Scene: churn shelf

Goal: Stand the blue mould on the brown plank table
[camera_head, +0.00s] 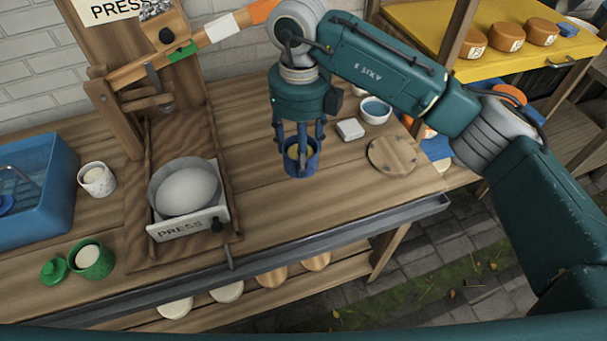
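The blue mould (311,168) is a small round cup with something pale yellow inside. It is upright, at or just above the brown plank table (255,205), right of the press. My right gripper (301,156) points straight down over it, with its fingers around the mould's rim and partly hiding it. I cannot tell whether the fingers press on its wall or whether its base touches the planks. My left gripper is not in view.
The press (180,228) with its white pan stands left of the mould. A white block (350,130), a white-blue bowl (375,110) and a round wooden lid (392,155) are to the right. Green (93,262) and white speckled (97,179) moulds stand left. Planks before the blue mould are clear.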

